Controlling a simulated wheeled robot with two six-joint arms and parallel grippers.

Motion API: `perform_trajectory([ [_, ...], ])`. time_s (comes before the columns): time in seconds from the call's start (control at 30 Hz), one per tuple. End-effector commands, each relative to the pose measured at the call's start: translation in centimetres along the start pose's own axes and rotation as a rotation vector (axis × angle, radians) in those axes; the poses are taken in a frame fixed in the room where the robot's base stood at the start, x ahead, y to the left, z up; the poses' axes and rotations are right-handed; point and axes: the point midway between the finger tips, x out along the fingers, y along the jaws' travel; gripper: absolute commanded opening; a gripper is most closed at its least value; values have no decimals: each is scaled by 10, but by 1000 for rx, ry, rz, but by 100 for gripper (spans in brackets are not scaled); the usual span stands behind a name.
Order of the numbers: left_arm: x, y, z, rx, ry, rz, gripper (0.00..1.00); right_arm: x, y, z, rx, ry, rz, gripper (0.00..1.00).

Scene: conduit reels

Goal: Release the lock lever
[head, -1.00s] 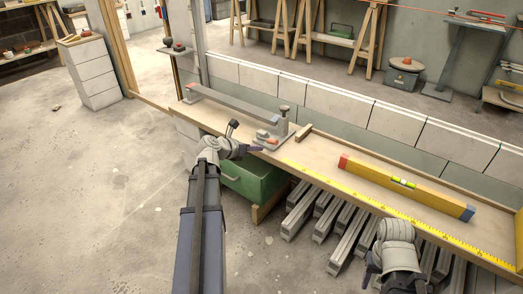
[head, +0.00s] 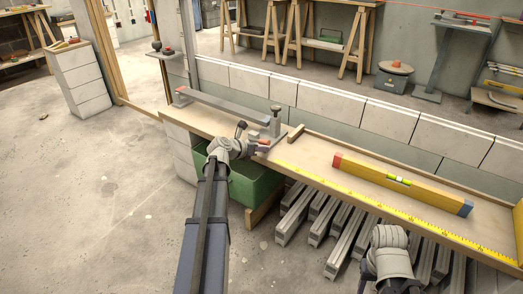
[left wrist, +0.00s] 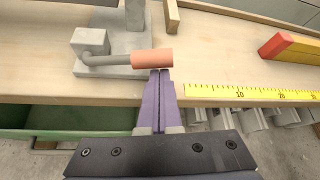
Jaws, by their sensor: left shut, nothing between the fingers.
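The lock lever is a bent grey rod with an orange grip (left wrist: 152,58), fixed to a grey block on a metal base plate (left wrist: 110,50) on the bench. In the head view, the orange grip (head: 263,142) shows small at the bench's front edge, below a post with a round knob (head: 276,109). My left gripper (head: 255,148) is shut and empty. In the left wrist view its purple fingertips (left wrist: 161,72) are at the near side of the grip's right end; I cannot tell whether they touch. My right gripper (head: 363,277) hangs low in front of the bench, its fingers mostly hidden.
A long grey bar (head: 225,106) lies along the bench's far left. A wood block (head: 296,132), a yellow level (head: 400,183) and a yellow tape (head: 370,206) lie to the right. A green bin (head: 250,188) and several grey lengths (head: 320,217) are below the bench.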

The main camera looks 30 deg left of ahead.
Motion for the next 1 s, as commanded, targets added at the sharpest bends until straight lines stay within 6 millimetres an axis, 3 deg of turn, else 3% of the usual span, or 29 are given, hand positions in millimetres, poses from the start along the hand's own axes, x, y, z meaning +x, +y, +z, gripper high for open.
perform_trajectory([
  [0.67,-5,0,9,-90,0,-52,0,-7,1,0,0,-1,0,50],
  [1.0,-14,0,25,-118,0,-69,0,-23,2,2,0,-1,0,50],
])
